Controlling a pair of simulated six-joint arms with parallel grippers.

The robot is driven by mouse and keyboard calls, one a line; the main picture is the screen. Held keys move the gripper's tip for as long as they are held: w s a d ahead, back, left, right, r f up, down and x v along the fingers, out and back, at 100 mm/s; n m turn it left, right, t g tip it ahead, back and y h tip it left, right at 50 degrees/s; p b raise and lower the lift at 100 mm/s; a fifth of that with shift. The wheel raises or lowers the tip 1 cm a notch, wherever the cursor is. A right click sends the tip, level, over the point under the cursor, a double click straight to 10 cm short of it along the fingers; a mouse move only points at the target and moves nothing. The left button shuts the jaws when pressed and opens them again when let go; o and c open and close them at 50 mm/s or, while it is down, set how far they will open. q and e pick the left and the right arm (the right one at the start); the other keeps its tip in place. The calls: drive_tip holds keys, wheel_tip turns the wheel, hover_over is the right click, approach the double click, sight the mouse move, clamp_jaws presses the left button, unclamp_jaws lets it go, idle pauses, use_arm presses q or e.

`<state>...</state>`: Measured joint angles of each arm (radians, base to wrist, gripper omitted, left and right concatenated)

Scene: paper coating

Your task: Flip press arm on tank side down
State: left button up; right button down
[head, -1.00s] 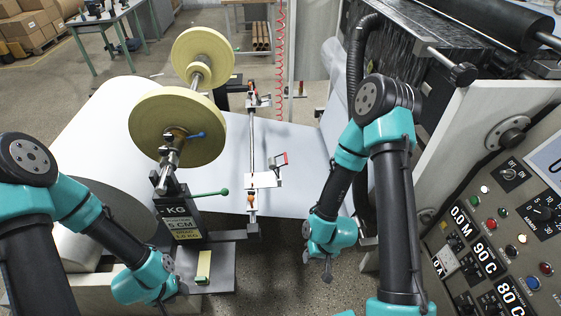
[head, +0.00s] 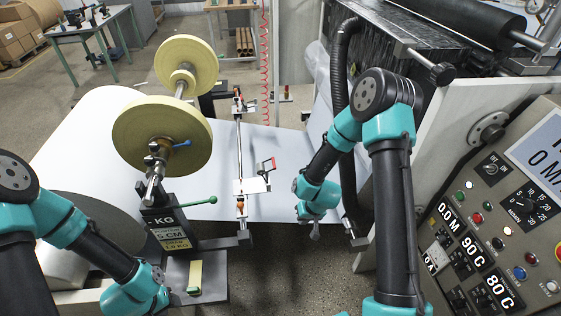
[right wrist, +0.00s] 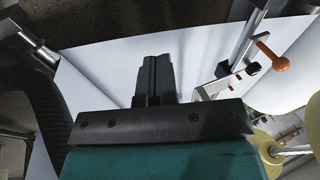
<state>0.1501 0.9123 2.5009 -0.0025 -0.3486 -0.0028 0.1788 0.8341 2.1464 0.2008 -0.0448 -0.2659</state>
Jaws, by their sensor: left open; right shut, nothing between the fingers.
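The press bar assembly (head: 239,155) runs lengthwise over the white paper web. Its near end carries a white plate (head: 250,186), a small red-tipped lever (head: 267,165) and an orange knob (head: 240,206). In the right wrist view an orange handle (right wrist: 270,55) stands out to the right of my fingers. My right gripper (head: 315,230) is shut and empty, to the right of the bar's near end and apart from it; its closed fingers (right wrist: 152,80) point at the paper. My left gripper (head: 158,280) is open at lower left, beside the roll stand's base, its fingertips small in view.
A stand with yellow discs (head: 162,135) and a green-tipped lever (head: 212,200) is left of the bar. The large paper roll (head: 75,215) lies at far left. A black hose (head: 340,100) and control panel (head: 500,220) bound the right. Floor shows below the paper.

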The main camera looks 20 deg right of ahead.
drive_tip(key=w+d+r+t, duration=0.1)
drive_tip(key=w+d+r, duration=0.1)
drive_tip(key=w+r, duration=0.3)
drive_tip(key=w+d+r+t+y, duration=0.1)
drive_tip(key=w+d+r, duration=0.2)
drive_tip(key=w+r, duration=0.2)
drive_tip(key=w+d+r+n+t, duration=0.1)
drive_tip(key=w+d+r, duration=0.1)
drive_tip(key=w+r, duration=0.3)
drive_tip(key=w, duration=0.4)
drive_tip(key=shift+d+r, duration=0.3)
drive_tip(key=shift+d, duration=0.1)
drive_tip(key=shift+f, duration=0.15)
drive_tip(key=w+a+f, duration=0.5)
drive_tip(key=a+f, duration=0.2)
drive_tip(key=a, duration=0.1)
drive_tip(key=shift+w+f, duration=0.15)
drive_tip(key=shift+f, duration=0.2)
drive_tip(key=shift+a, duration=0.15)
